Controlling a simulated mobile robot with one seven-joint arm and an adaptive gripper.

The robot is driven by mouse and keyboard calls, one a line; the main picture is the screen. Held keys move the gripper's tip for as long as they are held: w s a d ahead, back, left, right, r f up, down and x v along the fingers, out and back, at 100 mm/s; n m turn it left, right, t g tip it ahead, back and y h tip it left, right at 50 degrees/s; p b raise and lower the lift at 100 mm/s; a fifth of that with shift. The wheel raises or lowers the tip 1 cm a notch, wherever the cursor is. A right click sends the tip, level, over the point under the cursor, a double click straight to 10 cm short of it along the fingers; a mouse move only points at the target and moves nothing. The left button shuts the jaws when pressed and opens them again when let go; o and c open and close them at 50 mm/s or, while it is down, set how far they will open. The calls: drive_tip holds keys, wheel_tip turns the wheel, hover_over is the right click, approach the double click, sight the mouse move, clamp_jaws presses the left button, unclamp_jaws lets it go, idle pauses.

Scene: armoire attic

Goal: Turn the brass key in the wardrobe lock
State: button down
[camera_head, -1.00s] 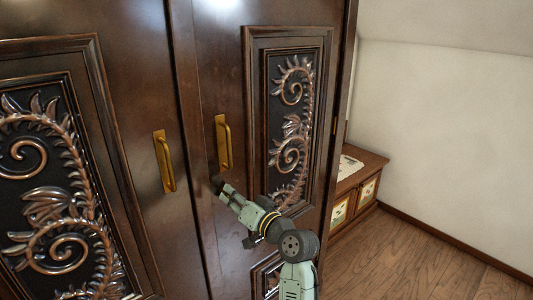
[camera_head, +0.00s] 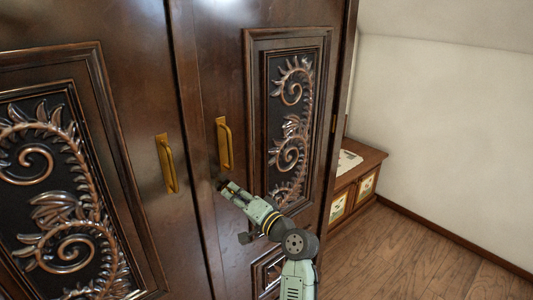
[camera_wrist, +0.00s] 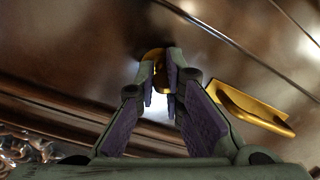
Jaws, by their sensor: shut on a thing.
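The dark wood wardrobe (camera_head: 205,60) fills the left and middle of the head view, both doors closed. My gripper (camera_head: 222,184) is at the right door, just below its brass handle (camera_head: 224,145). In the wrist view my gripper (camera_wrist: 160,75) is shut on the brass key (camera_wrist: 158,57), whose gold part shows between the fingertips. The key's shaft and the keyhole are mostly hidden by the fingers. In the head view the key is hidden behind the gripper.
A second brass handle (camera_head: 166,163) is on the left door. The right handle also shows in the wrist view (camera_wrist: 250,108), close beside my right finger. Carved panels (camera_head: 290,130) stand out from the doors. A low wooden cabinet (camera_head: 358,180) stands right of the wardrobe, with bare floor (camera_head: 410,250) in front.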

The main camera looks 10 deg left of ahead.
drive_tip(key=shift+w+d+f, duration=0.1)
drive_tip(key=shift+d, duration=0.05)
drive_tip(key=m, duration=0.6)
drive_tip(key=shift+w+d+f+y, duration=0.1)
drive_tip(key=shift+w+d+y, duration=0.05)
drive_tip(key=shift+y, duration=0.15)
drive_tip(key=shift+t, duration=0.3)
